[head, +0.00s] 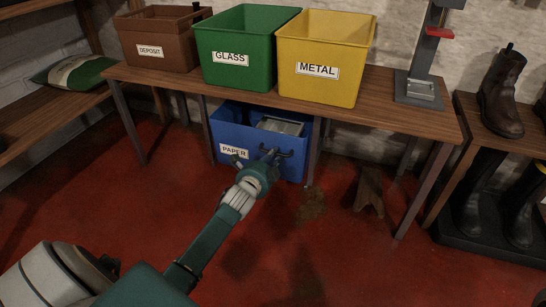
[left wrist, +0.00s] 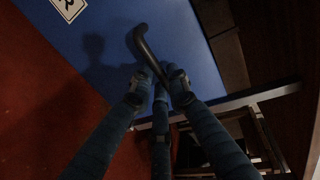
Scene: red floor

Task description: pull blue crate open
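The blue crate (head: 268,163), labelled PAPER, stands on the floor under the wooden table. A grey item shows inside its top. My left gripper (head: 271,157) reaches its front, beside the label. In the left wrist view the crate's blue front (left wrist: 185,45) fills the upper middle, with a dark bar handle (left wrist: 143,42) on it. My left gripper's fingertips (left wrist: 160,84) are close together on both sides of the handle's lower end and look shut on it. My right gripper is not in view.
On the wooden table (head: 400,118) stand a brown DEPOSIT box (head: 157,40), a green GLASS bin (head: 240,50) and a yellow METAL bin (head: 322,60). Table legs flank the crate. Red floor (head: 330,250) in front is free.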

